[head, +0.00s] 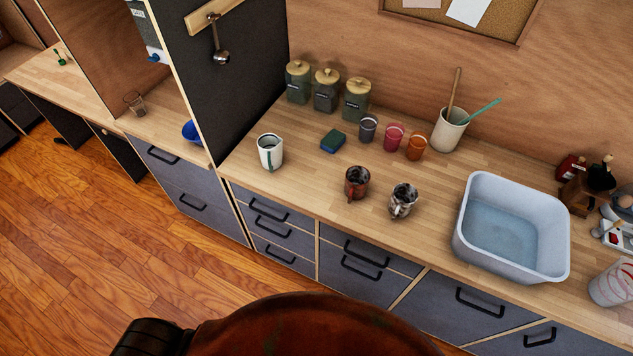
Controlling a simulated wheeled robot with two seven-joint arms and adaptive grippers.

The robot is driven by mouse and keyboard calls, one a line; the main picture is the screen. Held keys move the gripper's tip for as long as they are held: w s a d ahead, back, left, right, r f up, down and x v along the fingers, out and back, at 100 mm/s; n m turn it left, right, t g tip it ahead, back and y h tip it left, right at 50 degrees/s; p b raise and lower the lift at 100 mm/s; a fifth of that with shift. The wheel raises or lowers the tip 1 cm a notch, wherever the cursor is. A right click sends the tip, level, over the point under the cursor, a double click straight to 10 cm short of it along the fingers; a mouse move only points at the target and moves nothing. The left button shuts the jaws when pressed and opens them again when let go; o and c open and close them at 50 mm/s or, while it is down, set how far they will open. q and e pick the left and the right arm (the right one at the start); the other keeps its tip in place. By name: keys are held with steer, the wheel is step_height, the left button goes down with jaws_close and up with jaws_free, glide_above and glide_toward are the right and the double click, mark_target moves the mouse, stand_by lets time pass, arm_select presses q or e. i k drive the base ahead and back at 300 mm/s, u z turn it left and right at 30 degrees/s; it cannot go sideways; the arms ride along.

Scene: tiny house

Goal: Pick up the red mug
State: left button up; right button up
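A dark red-brown mug (357,183) stands upright near the front edge of the wooden counter, its reddish handle facing the front. A grey-and-white patterned mug (403,200) stands just to its right. A white mug with a dark green handle (270,151) stands further left. Neither of my grippers shows in the head view, so I cannot see how they stand.
The counter (310,180) also holds a sponge (333,140), coloured glasses (393,137), lidded canisters (326,91), a utensil pot (449,130) and a large pale basin (512,228). Drawers (365,262) lie below. Wooden floor (110,250) is open at left.

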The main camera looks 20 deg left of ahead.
mark_target(357, 179)
steer(key=u, duration=0.15)
steer(key=i, duration=0.5)
steer(key=z, duration=2.1)
